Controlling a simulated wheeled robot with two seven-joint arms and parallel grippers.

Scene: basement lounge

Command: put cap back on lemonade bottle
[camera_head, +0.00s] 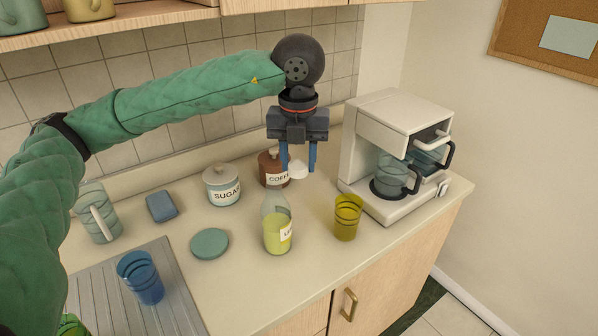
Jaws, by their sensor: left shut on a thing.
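The lemonade bottle (275,235) stands upright and uncapped on the counter. The cap's height over the counter is hard to judge. My right gripper is not in view.
A brown coffee jar (268,168) and a sugar jar (221,187) stand behind the bottle. A yellow glass (346,218) and a coffee maker (365,150) are to the right. A teal disc (209,244), blue glass (140,278) and striped pitcher (96,214) are left.

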